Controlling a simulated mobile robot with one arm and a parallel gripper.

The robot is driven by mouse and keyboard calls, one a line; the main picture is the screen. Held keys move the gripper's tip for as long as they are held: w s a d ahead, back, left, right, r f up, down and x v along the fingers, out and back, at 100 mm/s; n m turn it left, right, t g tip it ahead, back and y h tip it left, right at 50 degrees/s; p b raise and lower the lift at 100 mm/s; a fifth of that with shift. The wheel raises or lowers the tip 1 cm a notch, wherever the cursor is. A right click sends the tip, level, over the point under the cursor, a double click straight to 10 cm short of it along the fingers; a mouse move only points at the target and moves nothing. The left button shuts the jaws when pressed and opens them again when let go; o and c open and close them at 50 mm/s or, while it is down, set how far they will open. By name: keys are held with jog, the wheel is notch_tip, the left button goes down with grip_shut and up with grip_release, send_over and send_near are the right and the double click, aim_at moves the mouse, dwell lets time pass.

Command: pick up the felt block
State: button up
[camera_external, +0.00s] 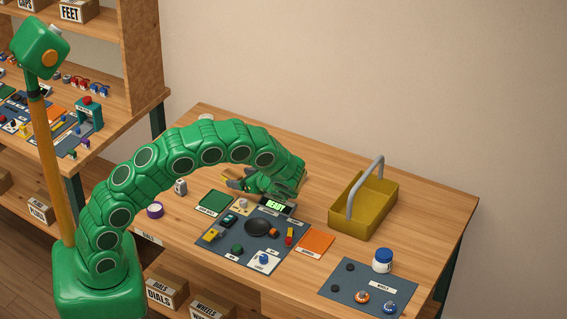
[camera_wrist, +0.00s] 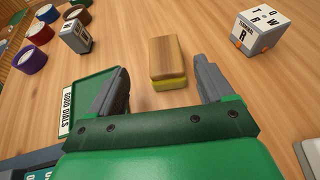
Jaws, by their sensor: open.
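The felt block (camera_wrist: 165,62), a small block with a wooden top and a yellow layer below, lies on the table in the wrist view. My gripper (camera_wrist: 161,68) is open, with one grey finger on each side of the block's near end. The fingers look apart from the block, and nothing is held. In the external view my gripper (camera_external: 232,180) is low over the table, behind the green tray, pointing left. I cannot make out the block clearly there.
A green "good dials" tray (camera_wrist: 92,95) lies close to the left finger. A lettered white cube (camera_wrist: 262,30) stands at upper right. A yellow basket (camera_external: 362,208) stands to the right.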

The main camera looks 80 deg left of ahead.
aim_at(233, 174)
jog(key=shift+w+a+x, duration=0.1)
jog(key=shift+x, duration=1.8)
jog(key=shift+w+a+x, duration=0.1)
jog(key=shift+w+x, duration=0.05)
jog(key=shift+x, duration=1.8)
jog(key=shift+r, duration=0.15)
jog(key=shift+c, duration=0.5)
jog(key=c, duration=1)
jog(key=shift+o, duration=0.2)
jog(key=shift+r, duration=0.1)
